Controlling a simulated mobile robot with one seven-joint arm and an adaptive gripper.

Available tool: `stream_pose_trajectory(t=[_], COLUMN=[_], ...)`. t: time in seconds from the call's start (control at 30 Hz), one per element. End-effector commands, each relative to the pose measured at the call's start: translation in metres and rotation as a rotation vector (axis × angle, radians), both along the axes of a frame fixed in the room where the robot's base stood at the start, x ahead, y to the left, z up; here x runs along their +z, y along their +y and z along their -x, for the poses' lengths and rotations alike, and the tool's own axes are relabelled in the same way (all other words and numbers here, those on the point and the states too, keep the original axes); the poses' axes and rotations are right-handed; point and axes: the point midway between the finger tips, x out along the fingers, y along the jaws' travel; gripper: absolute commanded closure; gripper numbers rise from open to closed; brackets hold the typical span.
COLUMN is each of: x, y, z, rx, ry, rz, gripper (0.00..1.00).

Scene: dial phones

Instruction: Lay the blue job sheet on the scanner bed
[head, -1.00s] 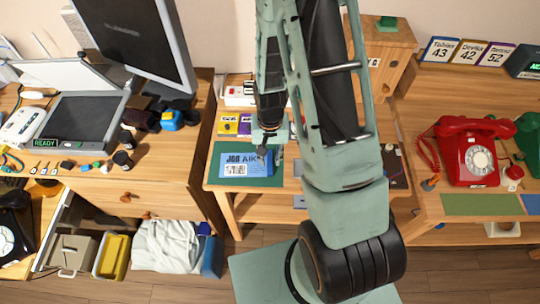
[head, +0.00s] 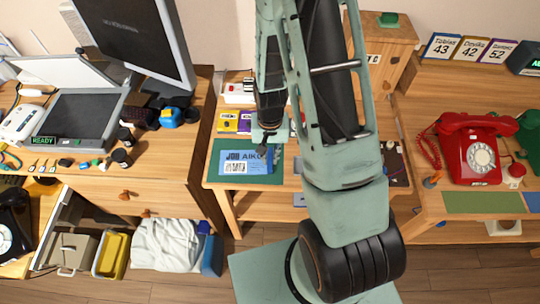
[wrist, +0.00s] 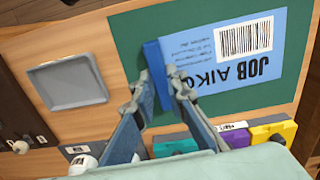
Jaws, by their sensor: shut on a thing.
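The blue job sheet (head: 243,162), printed "JOB AIKO" with a barcode, lies on a green mat (head: 217,158) on the middle table. In the wrist view the sheet (wrist: 210,75) has a raised darker blue strip (wrist: 156,70) along one edge. My gripper (wrist: 163,92) is shut on this strip; it also shows in the head view (head: 268,153) at the sheet's right end. The scanner (head: 85,118) stands on the left desk with its pale lid raised, its dark bed bare and a green "READY" display.
A monitor (head: 133,40) stands behind and right of the scanner. Small items lie along the desk's front. A red phone (head: 470,150) stands at right.

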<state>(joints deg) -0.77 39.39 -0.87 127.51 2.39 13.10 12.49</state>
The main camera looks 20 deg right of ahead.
Motion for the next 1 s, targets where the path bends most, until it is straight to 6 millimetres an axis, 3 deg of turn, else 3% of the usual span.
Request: stream_pose_trajectory(t=[0.23, 1.0], x=[0.005, 0.050], y=[0.000, 0.000], z=[0.000, 0.000], rx=[0.001, 0.000], ry=[0.000, 0.000], rz=[0.000, 0.000], gripper=[1.00, 1.00])
